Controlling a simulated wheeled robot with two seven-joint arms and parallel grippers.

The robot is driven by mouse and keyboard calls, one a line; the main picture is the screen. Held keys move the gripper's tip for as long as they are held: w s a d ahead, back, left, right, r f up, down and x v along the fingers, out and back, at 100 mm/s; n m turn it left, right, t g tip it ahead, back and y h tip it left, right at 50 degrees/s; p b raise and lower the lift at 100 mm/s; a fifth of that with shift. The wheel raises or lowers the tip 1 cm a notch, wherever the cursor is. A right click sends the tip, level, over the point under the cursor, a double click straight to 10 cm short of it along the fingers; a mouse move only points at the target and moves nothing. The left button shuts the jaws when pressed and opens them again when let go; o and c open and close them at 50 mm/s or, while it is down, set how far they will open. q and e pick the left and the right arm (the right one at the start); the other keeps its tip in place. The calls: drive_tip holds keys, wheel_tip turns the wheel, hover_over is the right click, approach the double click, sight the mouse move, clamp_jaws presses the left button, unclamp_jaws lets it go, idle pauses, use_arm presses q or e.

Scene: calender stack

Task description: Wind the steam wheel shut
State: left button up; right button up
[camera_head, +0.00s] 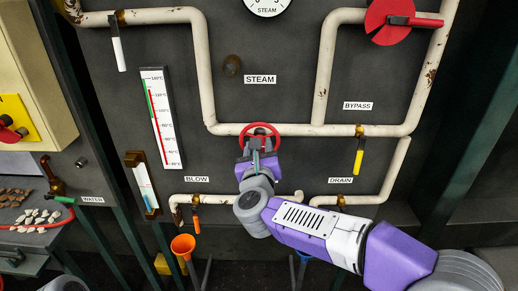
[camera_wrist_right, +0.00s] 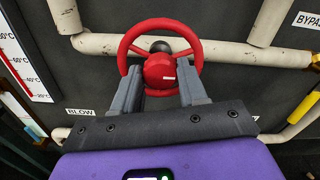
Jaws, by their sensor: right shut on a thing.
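The red steam wheel (camera_head: 260,129) sits on the cream steam pipe, below the STEAM label (camera_head: 260,79). My right gripper (camera_head: 258,154) reaches up to it from the lower right. In the right wrist view, the wheel (camera_wrist_right: 160,24) has a red hub (camera_wrist_right: 160,70) with a small white mark. The two grey fingers of the gripper (camera_wrist_right: 161,84) are on either side of the hub and lower part of the wheel, shut on it. The exact finger contact is partly hidden. My left gripper is not seen.
The cream pipe (camera_head: 205,75) runs around the wheel. A yellow-handled valve (camera_head: 359,160) is to its right, a thermometer (camera_head: 162,115) to its left. A red disc (camera_head: 378,18) is at upper right.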

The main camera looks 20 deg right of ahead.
drive_tip(key=o, duration=1.1)
drive_tip(key=shift+c, duration=0.2)
drive_tip(key=v, duration=0.7)
drive_tip(key=shift+s+p, duration=0.3)
drive_tip(key=shift+p, duration=0.05)
drive_tip(key=shift+a, duration=0.1)
